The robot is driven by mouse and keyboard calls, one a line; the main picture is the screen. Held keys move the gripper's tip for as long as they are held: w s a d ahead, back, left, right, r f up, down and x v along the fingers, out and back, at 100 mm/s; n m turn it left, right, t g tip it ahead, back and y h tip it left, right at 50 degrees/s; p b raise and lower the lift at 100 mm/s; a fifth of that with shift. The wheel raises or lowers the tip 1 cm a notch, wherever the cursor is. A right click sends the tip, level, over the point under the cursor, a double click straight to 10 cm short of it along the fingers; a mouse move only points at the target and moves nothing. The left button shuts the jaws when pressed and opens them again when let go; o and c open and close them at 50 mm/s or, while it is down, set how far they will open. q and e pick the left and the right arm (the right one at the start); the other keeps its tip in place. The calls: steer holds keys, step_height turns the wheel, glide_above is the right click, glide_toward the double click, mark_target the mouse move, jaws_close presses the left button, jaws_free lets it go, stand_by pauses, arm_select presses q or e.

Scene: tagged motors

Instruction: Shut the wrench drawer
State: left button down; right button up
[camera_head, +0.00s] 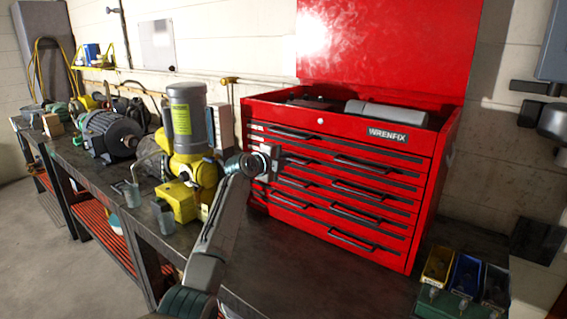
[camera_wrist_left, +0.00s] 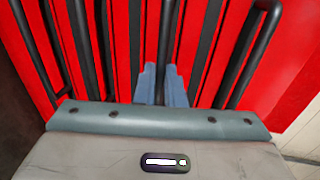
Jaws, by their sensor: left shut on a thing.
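The red tool chest (camera_head: 434,175), labelled WRENFIX, stands on the workbench with several drawers, each with a black bar handle. No label tells me which is the wrench drawer. My left gripper (camera_head: 276,163) is at the left part of the drawer fronts, about mid-height. In the left wrist view its two blue-grey fingers (camera_wrist_left: 163,86) are shut on a black drawer handle (camera_wrist_left: 166,35). My arm and gripper hide part of the left drawer fronts, and I cannot tell whether that drawer stands out slightly. My right gripper is not in view.
The chest's red lid (camera_head: 385,40) is raised, with a grey case (camera_head: 385,112) in the top tray. A yellow and grey motor (camera_head: 187,140) stands close left of my arm. Small bins (camera_head: 466,275) sit at front right. The dark bench (camera_head: 300,270) before the chest is clear.

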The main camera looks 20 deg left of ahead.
arm_select(q)
steer(key=c, duration=1.5)
jaws_free()
steer(key=shift+d, duration=0.1)
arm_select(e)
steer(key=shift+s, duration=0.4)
